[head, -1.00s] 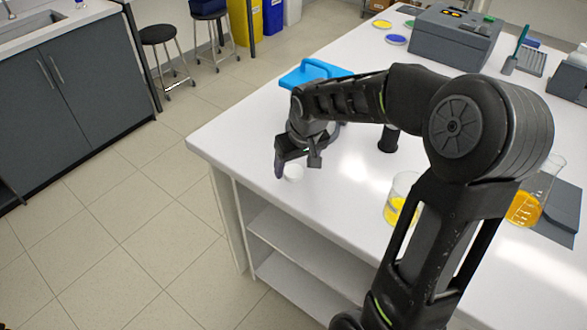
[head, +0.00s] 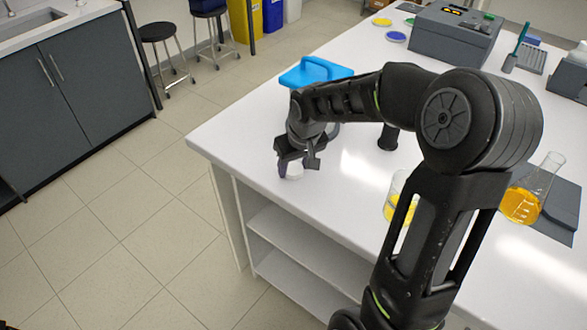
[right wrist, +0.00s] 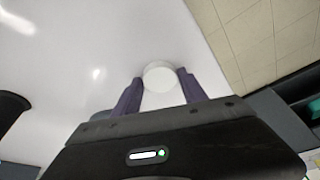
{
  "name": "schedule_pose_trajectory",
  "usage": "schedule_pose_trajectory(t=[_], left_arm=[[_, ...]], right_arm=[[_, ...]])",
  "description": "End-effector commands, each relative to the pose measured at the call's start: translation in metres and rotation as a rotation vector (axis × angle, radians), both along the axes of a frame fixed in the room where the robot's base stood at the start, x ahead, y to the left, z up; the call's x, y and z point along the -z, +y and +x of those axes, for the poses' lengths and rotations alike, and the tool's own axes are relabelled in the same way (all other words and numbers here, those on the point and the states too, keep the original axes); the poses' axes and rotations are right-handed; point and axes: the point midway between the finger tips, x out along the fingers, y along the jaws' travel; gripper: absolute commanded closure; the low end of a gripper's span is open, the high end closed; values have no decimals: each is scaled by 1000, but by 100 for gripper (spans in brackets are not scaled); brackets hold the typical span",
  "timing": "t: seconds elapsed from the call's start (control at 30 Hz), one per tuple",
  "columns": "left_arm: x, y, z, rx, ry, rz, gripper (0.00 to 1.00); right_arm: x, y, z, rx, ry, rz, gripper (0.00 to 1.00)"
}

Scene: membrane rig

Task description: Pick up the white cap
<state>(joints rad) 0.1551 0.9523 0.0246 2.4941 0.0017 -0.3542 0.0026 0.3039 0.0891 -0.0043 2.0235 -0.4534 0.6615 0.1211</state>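The white cap (head: 294,171) lies on the white bench top near its left corner, in the head view. It is a round white disc in the right wrist view (right wrist: 159,75). My right gripper (head: 297,173) is over the cap, pointing down. In the right wrist view its two purple fingers (right wrist: 158,84) are open, one on each side of the cap. A gap shows between the cap and the left finger; the right finger is close to the cap's edge, and I cannot tell whether they touch. My left gripper is not in view.
A beaker with yellow liquid (head: 398,200) and a flask with orange liquid (head: 524,203) stand further right. The bench edge is close to the cap.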

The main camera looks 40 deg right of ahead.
Motion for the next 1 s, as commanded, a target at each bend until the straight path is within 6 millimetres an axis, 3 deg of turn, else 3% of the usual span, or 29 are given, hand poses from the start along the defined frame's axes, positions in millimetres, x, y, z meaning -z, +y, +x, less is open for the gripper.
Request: schedule_pose_trajectory(t=[0.5,0.77,1.0], left_arm=[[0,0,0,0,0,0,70],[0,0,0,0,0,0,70],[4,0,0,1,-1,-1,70]], right_arm=[[0,0,0,0,0,0,92],[-2,0,0,0,-1,0,93],[-30,-1,1,2,-6,-1,93]])
